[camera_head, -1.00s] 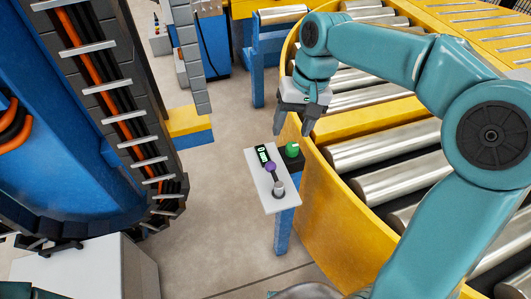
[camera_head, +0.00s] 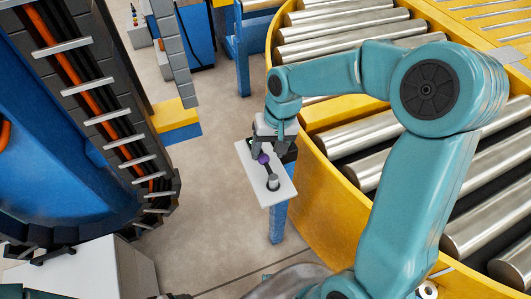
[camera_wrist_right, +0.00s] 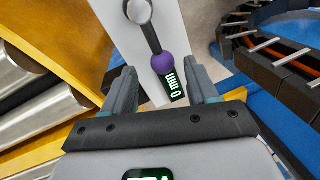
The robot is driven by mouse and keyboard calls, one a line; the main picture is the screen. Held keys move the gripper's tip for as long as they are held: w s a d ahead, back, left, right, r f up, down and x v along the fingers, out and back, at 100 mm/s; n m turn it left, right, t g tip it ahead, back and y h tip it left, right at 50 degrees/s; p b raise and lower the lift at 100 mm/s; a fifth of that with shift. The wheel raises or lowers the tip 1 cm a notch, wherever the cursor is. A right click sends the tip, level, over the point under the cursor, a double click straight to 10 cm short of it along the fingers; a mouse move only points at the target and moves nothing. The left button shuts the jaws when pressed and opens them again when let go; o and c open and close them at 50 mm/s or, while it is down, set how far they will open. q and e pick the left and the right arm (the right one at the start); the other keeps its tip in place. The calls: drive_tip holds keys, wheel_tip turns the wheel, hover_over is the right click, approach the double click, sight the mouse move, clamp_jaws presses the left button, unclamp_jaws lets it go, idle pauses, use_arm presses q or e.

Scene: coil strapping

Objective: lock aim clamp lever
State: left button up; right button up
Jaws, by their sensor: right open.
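The clamp lever (camera_wrist_right: 149,36) is a dark rod with a purple ball knob (camera_wrist_right: 158,62) at its end, pivoting on a silver post (camera_wrist_right: 138,11). It sits on a white plate (camera_head: 286,192) on a blue post; the purple knob also shows in the head view (camera_head: 263,158). My right gripper (camera_head: 268,150) is over the plate, pointing down. In the wrist view its two fingers (camera_wrist_right: 163,82) stand open on either side of the knob end, with gaps on both sides. My left gripper is not seen.
A small black display (camera_wrist_right: 173,88) with green "0 mm" digits lies by the knob. A yellow curved roller conveyor (camera_head: 320,210) stands close on the right. A blue machine with a cable chain (camera_head: 115,120) is on the left. Grey floor (camera_head: 210,200) is clear between.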

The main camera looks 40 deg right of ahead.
sight(264, 155)
drive_tip(key=shift+w+a+f, duration=0.2)
drive_tip(key=shift+f, duration=0.55)
drive_tip(key=shift+w+a+f, duration=0.15)
drive_tip(key=shift+f, duration=0.6)
drive_tip(key=shift+s, duration=0.1)
clamp_jaws()
